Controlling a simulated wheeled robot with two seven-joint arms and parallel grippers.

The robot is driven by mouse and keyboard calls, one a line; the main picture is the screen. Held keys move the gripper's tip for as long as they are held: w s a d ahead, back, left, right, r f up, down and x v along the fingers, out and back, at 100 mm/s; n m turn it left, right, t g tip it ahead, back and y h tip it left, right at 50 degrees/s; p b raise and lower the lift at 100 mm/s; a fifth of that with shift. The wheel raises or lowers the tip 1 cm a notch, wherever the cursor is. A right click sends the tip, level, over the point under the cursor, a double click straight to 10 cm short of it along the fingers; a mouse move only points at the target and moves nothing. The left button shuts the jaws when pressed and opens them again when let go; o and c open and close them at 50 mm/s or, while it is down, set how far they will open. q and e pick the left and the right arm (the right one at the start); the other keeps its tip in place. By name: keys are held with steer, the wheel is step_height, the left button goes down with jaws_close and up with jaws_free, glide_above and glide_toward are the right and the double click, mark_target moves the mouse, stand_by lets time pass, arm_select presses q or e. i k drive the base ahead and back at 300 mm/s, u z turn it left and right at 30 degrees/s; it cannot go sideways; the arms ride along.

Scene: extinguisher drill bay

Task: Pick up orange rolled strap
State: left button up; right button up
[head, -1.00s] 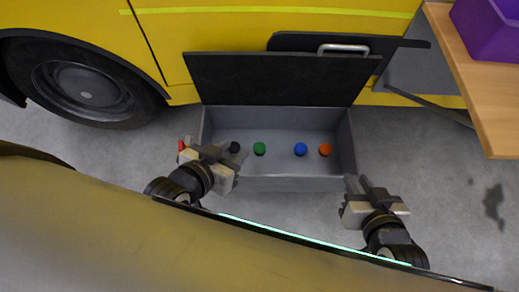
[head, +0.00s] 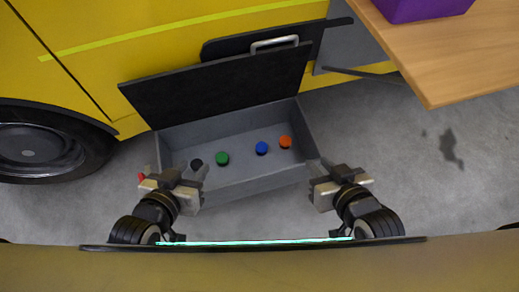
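The orange rolled strap (head: 285,142) is a small round roll at the right end of the open grey drawer (head: 240,187), seen in the head view. A blue roll (head: 262,148), a green roll (head: 222,159) and a black roll (head: 196,164) lie in a row to its left. My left gripper (head: 193,170) is open and empty, over the drawer's front left corner near the black roll. My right gripper (head: 320,168) looks open and empty, by the drawer's front right corner, to the right of and nearer than the orange strap. It does not touch the strap.
A black flap (head: 215,85) stands raised behind the drawer on the yellow vehicle (head: 90,55). A wooden table (head: 440,60) with a purple bin (head: 425,8) is at upper right. A small red thing (head: 141,177) shows beside my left gripper. Grey floor at right is free.

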mark_target(284, 142)
steer(key=u, duration=1.8)
steer(key=k, duration=0.85)
steer(key=z, duration=1.3)
